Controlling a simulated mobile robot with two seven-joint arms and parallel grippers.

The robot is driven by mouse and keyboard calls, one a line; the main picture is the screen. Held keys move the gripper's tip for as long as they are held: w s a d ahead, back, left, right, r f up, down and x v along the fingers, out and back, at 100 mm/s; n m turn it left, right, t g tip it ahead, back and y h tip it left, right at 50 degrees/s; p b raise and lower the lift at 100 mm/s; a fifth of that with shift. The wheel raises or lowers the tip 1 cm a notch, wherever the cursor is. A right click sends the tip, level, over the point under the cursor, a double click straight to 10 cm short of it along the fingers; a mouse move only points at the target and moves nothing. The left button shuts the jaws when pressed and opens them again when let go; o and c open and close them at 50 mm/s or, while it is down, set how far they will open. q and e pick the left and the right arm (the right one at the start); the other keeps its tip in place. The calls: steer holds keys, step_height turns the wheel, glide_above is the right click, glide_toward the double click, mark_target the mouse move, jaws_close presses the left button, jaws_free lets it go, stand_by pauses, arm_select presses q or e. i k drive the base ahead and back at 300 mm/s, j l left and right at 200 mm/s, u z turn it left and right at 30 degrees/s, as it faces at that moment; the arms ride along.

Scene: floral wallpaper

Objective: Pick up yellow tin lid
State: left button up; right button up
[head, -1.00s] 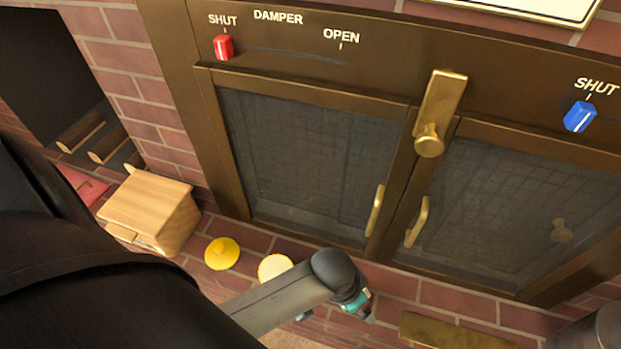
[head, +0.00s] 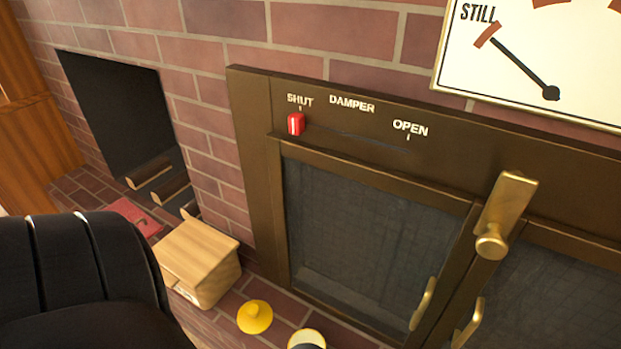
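The yellow tin lid (head: 255,316), a round disc with a raised knob, lies on the brick hearth in the head view, low and left of centre. Beside it to the right is a round yellow-rimmed tin with a pale top or inside (head: 306,339), cut by the bottom edge and partly covered by a dark shape. My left arm fills the lower left corner as a large black link. Neither gripper's fingers show in this view.
A wooden box (head: 197,262) stands left of the lid, near a red flat item (head: 135,216) and logs by a dark opening. Behind the lid is the brass-framed stove front (head: 262,200) with handles and a red damper knob (head: 296,124).

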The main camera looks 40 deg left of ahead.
mark_target(254, 317)
steer(key=u, duration=1.45)
